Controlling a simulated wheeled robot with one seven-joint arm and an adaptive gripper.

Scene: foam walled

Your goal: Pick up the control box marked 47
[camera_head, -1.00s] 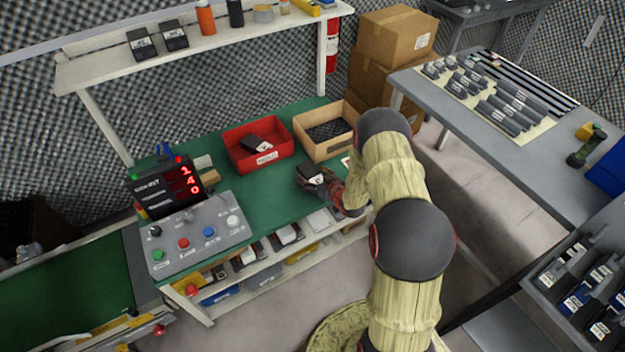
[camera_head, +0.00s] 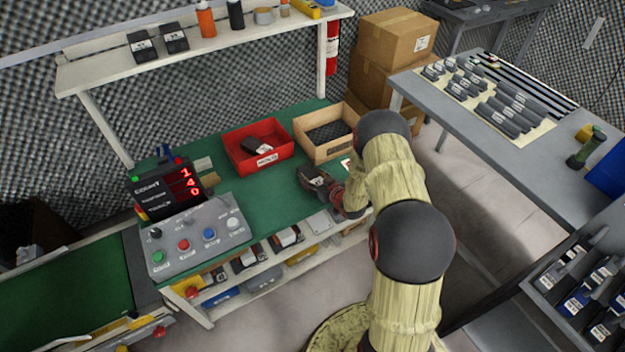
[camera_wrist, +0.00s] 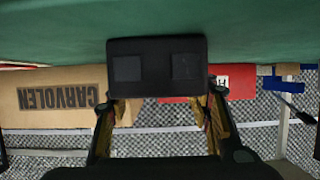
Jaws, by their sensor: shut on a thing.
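A small black control box (camera_head: 314,177) is at my gripper (camera_head: 332,188), near the front edge of the green bench top (camera_head: 270,193). In the wrist view the dark box (camera_wrist: 157,68) sits between the fingertips of my gripper (camera_wrist: 162,103), which are shut on it. The face toward the wrist camera shows two darker square patches. I cannot read a number on it in either view, and I cannot tell whether it touches the bench.
A red bin (camera_head: 240,151) holding a dark box and a cardboard bin (camera_head: 310,148) stand behind my gripper. A counter display (camera_head: 165,190) and button panel (camera_head: 200,240) are at left. Two black boxes (camera_head: 158,43) sit on the upper shelf.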

